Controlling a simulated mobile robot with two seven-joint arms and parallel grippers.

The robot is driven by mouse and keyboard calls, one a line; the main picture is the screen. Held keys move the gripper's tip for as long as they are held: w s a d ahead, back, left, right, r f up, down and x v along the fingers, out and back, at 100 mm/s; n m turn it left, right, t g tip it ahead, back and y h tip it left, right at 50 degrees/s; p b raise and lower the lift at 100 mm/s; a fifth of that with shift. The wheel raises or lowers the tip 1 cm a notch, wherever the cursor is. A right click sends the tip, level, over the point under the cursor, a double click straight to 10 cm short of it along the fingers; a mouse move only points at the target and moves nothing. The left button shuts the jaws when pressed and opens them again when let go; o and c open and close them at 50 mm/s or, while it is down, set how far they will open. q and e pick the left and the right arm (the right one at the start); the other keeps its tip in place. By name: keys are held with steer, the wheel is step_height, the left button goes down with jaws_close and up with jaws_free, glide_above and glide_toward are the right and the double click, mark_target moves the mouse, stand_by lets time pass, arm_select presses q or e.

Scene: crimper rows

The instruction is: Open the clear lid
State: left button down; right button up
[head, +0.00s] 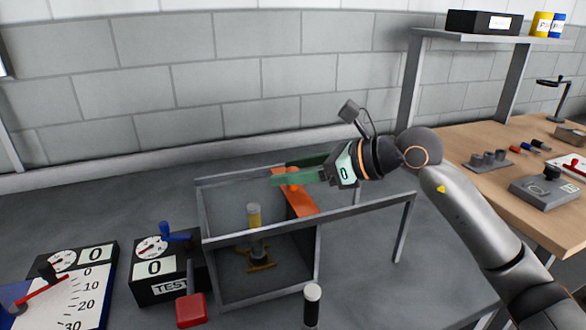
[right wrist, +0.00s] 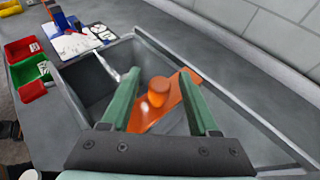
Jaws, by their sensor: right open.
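The clear lid (head: 232,190) seems to lie over a grey metal-framed box (head: 262,302); its pane is hard to make out. An orange strip (head: 303,205) with a round orange knob (head: 293,182) crosses the box's right side. The knob also shows in the right wrist view (right wrist: 158,92). My right gripper (head: 283,178) is open, its green fingers on either side of the knob, with gaps visible. Whether it touches the knob I cannot tell. Inside the box stands a yellow-topped cylinder (head: 254,216) on a yellow base. My left gripper is not in view.
Rails (head: 370,207) run right from the box to a leg. A black-and-white cylinder (head: 312,303) stands in front. A wooden bench (head: 470,195) is right.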

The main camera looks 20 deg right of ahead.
jaws_close()
stand_by(0.4)
stand_by(1.0)
